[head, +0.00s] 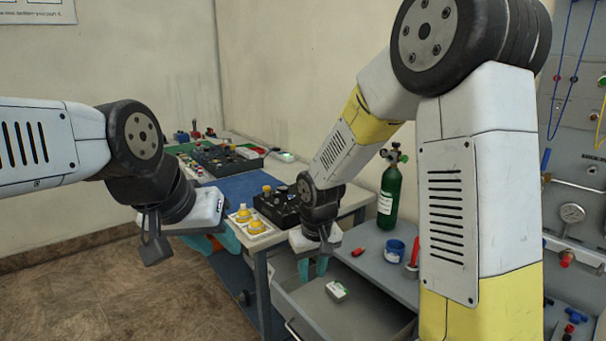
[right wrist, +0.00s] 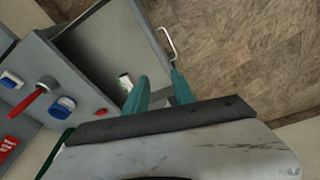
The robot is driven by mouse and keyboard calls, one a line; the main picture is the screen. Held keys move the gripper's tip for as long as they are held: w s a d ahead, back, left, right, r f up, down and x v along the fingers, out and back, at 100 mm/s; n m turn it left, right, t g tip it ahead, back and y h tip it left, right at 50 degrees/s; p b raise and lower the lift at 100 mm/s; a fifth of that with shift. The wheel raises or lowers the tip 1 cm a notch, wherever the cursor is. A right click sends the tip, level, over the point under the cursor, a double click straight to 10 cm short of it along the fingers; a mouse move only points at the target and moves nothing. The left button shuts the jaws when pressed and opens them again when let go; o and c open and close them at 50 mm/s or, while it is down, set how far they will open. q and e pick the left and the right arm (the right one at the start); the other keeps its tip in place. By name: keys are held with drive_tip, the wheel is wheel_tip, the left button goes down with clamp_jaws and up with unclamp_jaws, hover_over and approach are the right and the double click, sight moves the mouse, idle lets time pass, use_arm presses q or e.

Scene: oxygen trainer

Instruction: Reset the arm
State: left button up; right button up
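My left arm reaches in from the left. Its gripper (head: 222,240) has teal fingers, partly hidden behind the wrist, beside the workbench's front edge; their spacing is unclear. My right arm bends down from the upper right. Its gripper (head: 312,268) points down over the open grey drawer (head: 290,297). In the right wrist view its two teal fingers (right wrist: 160,90) stand apart with nothing between them.
Floor is clear at left.

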drive_tip(key=s+d+r+m+t, duration=0.2)
drive_tip(key=s+d+r, duration=0.4)
drive_tip(key=r, duration=0.3)
drive_tip(key=s+d+r+m+t+y, duration=0.1)
drive_tip(key=s+d+r+m+t, duration=0.1)
drive_tip(key=s+d+r, duration=0.4)
drive_tip(key=s+r, duration=0.3)
drive_tip(key=shift+s+r+y, duration=0.25)
drive_tip(key=shift+r+y, duration=0.05)
